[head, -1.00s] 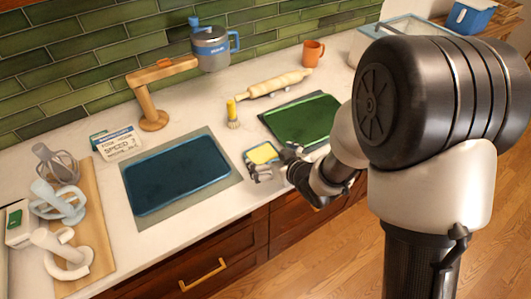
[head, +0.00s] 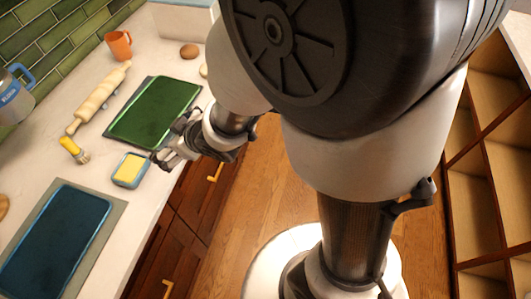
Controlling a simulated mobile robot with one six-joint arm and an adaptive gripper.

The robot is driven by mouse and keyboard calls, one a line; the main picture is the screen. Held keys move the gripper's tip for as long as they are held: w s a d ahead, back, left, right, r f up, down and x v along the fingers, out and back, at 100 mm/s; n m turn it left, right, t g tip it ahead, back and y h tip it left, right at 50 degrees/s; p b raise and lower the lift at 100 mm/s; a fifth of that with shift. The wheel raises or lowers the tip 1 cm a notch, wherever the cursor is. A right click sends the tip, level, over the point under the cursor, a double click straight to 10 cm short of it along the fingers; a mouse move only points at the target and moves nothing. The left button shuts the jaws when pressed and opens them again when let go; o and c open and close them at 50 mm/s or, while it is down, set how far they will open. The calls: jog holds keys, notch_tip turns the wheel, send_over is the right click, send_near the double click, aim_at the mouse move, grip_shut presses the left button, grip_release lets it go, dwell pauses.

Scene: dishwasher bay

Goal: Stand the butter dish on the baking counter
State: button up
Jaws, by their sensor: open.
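The butter dish (head: 130,171) is a small blue-rimmed dish with a yellow block in it. It rests flat on the pale counter (head: 121,211) near the front edge, between the dark blue tray and the green tray. My gripper (head: 158,161) is open and empty at the dish's right side, low over the counter edge. Its fingers are close to the dish's rim; I cannot tell whether they touch it. My arm hides part of the counter behind the gripper.
A green tray (head: 153,113) lies behind the gripper and a dark blue tray (head: 54,242) in front left. Empty wooden shelves (head: 490,180) are at the right.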

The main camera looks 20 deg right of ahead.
jog(key=s+d+r+m+h, duration=0.3)
jog(key=d+r, duration=0.3)
jog(key=d, duration=0.4)
jog(key=s+d+r+m+g+h, duration=0.1)
jog(key=s+d+r+m+g, duration=0.1)
jog(key=s, duration=0.7)
jog(key=s+d+r+m+g, duration=0.2)
jog(key=s+d+r, duration=0.2)
jog(key=s, duration=0.6)
jog(key=shift+m+h, duration=0.3)
jog(key=shift+h, duration=0.1)
jog(key=shift+d, duration=0.1)
jog(key=shift+c, duration=0.4)
